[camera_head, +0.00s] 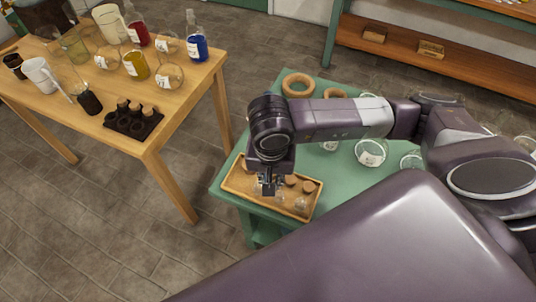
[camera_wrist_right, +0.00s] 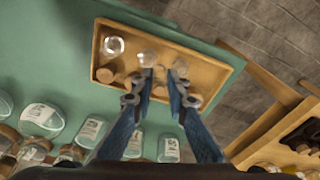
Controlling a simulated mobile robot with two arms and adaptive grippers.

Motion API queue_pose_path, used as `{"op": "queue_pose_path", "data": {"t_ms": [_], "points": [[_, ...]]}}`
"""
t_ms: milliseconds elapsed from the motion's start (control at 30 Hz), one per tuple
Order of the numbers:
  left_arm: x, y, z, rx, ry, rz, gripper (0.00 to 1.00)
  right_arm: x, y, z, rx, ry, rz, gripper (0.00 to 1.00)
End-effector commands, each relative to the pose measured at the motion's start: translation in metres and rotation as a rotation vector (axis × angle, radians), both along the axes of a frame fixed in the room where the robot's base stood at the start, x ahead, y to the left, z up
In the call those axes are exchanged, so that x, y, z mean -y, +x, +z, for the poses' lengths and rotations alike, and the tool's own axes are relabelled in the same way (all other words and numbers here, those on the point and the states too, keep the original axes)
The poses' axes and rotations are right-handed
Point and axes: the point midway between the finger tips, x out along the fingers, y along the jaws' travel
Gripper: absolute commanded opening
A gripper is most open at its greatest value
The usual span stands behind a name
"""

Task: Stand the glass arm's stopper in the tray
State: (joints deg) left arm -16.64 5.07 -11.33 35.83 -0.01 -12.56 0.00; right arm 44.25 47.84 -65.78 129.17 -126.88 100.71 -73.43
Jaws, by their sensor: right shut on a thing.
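The wooden tray (camera_head: 234,184) lies on the green table's near left corner and also shows in the right wrist view (camera_wrist_right: 205,52). My right gripper (camera_head: 268,188) points down over the tray. In the wrist view its fingertips (camera_wrist_right: 164,76) are a little apart, shut on a small stopper that they mostly hide. I cannot tell if the stopper touches the tray floor. Clear glass pieces (camera_wrist_right: 114,45) and brown cork stoppers (camera_wrist_right: 104,75) stand in the tray close to the fingers. My left gripper is not in view.
Labelled glass flasks (camera_head: 371,152) and cork rings (camera_head: 298,86) stand on the green table (camera_head: 300,124) behind the tray. A wooden table (camera_head: 170,92) at the left holds bottles, jugs and a dark rack (camera_head: 133,121). Open floor lies between the tables.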

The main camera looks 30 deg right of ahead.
Motion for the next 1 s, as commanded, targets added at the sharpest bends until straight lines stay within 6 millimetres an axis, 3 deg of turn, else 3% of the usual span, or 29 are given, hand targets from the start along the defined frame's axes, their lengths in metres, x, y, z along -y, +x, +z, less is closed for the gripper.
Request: {"op": "queue_pose_path", "data": {"t_ms": [367, 1000], "points": [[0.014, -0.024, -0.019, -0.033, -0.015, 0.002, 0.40, -0.011, 0.040, 0.019, 0.003, -0.002, -0.771, 0.00], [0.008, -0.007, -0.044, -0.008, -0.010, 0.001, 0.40, -0.040, 0.087, 0.084, 0.004, -0.008, -2.151, 0.00]]}}
